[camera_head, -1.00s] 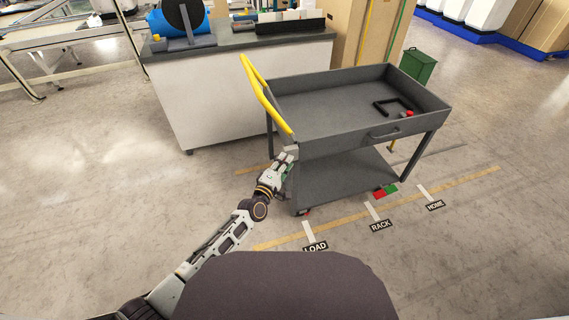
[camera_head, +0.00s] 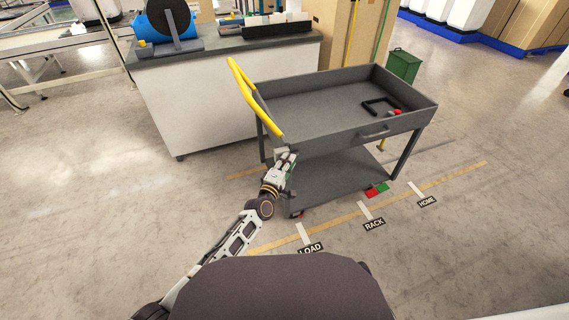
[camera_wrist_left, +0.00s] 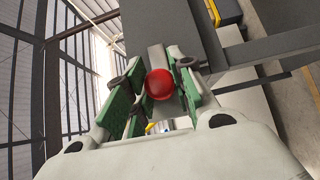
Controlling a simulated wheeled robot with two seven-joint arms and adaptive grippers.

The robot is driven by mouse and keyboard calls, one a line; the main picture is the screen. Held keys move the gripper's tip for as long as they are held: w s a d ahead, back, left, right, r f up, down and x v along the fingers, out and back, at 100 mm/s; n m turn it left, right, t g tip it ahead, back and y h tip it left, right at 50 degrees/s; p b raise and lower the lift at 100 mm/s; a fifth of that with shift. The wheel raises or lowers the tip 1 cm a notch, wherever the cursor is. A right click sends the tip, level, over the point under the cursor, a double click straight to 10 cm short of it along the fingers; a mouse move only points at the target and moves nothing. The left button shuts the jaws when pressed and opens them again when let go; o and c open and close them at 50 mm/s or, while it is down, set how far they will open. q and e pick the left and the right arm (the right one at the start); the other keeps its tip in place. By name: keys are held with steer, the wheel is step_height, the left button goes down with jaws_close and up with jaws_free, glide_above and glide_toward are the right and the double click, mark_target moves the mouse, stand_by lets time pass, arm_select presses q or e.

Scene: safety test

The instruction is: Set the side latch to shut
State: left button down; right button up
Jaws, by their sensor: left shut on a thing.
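The side latch shows in the left wrist view as a round red knob (camera_wrist_left: 159,84) on a grey bar. My left gripper (camera_wrist_left: 160,92) has its green-padded fingers on both sides of the knob and is shut on it. In the head view the left gripper (camera_head: 286,160) is at the near left corner of the grey cart (camera_head: 330,135), below the yellow push handle (camera_head: 255,98). The gripper hides the latch there, so its setting cannot be told. My right gripper is not in view.
A black bracket and a small red piece (camera_head: 397,111) lie in the cart's top tray. Red and green patches (camera_head: 376,190) show by the lower shelf. A white counter (camera_head: 225,105) stands behind. Floor labels (camera_head: 374,224) line the front; the floor at left is clear.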

arm_select(q)
steer(key=shift+d, duration=0.15)
steer(key=c, duration=1.2)
jaws_free()
steer(key=shift+d, duration=0.15)
steer(key=shift+c, duration=0.2)
steer(key=shift+o, duration=0.3)
steer(key=shift+w, duration=0.1)
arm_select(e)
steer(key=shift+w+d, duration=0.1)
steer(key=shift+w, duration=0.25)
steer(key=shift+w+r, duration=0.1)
arm_select(q)
steer(key=v, duration=1.2)
